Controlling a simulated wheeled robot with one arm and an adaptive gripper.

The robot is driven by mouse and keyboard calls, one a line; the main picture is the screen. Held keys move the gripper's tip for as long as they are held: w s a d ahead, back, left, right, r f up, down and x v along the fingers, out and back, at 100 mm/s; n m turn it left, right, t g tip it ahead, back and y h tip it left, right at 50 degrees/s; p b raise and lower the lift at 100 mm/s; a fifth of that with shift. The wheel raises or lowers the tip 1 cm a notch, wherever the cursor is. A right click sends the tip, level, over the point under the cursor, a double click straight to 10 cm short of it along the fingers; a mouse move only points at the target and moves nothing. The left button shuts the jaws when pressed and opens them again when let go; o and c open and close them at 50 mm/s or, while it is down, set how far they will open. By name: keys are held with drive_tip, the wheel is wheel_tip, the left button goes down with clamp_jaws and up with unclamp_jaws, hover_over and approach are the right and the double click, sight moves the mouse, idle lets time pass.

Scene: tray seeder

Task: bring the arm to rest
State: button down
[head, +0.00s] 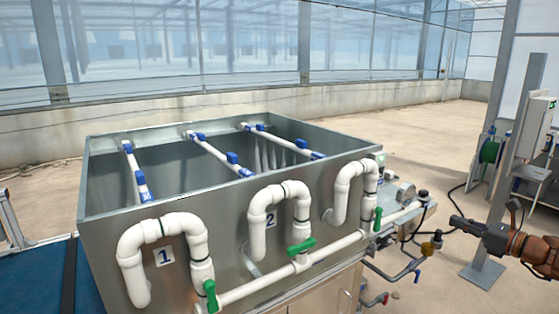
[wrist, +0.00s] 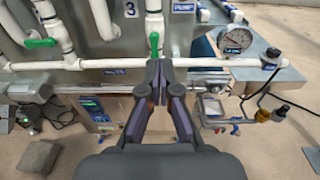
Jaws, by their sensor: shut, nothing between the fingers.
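My gripper (wrist: 159,68) is shut and empty in the wrist view, its two dark fingers together at the tips. The fingertips appear just below a green valve handle (wrist: 154,43) on the pipe under the label 3; I cannot tell how far apart they are in depth. In the head view my gripper (head: 456,223) reaches in from the right edge, to the right of the steel tank (head: 105,238). My arm behind it is partly cut off by the picture edge.
White pipes with green valve handles (head: 300,246) run along the tank's front. A pressure gauge (wrist: 235,40) and brass fitting (wrist: 263,115) are at right in the wrist view. A grey post (head: 505,165) stands behind my arm. Open floor (head: 420,130) lies beyond.

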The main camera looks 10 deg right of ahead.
drive_tip(key=w+a+n+g+y, duration=0.1)
drive_tip(key=a+n+g+y, duration=0.2)
drive_tip(key=a, duration=0.7)
drive_tip(key=w+a+r+n+g, duration=0.1)
drive_tip(key=a+n+g, duration=0.3)
drive_tip(key=a, duration=0.6)
drive_tip(key=w+a+n+g+y, duration=0.15)
drive_tip(key=a+n, duration=0.25)
drive_tip(key=a, duration=0.6)
drive_tip(key=s+a+f+n+g, duration=0.2)
drive_tip(key=s+a+n+g, duration=0.3)
drive_tip(key=a, duration=0.6)
drive_tip(key=s+a+f+n+g+h, duration=0.2)
drive_tip(key=s+a+n, duration=0.2)
drive_tip(key=s, duration=0.3)
drive_tip(key=s+a+f+n+g+h, duration=0.1)
drive_tip(key=s+a+f+n+h, duration=0.25)
drive_tip(key=s, duration=0.45)
drive_tip(key=s+d+f+n+h, duration=0.1)
drive_tip(key=s+d+n+h, duration=0.1)
drive_tip(key=s+n, duration=0.2)
drive_tip(key=s+d+f+n+g+h, duration=0.1)
drive_tip(key=s+d+f+n+h, duration=0.1)
drive_tip(key=s, duration=0.7)
drive_tip(key=shift+s+f+n+h, duration=0.35)
drive_tip(key=shift+n+h, duration=0.25)
drive_tip(key=shift+n, duration=0.45)
drive_tip(key=shift+d, duration=0.2)
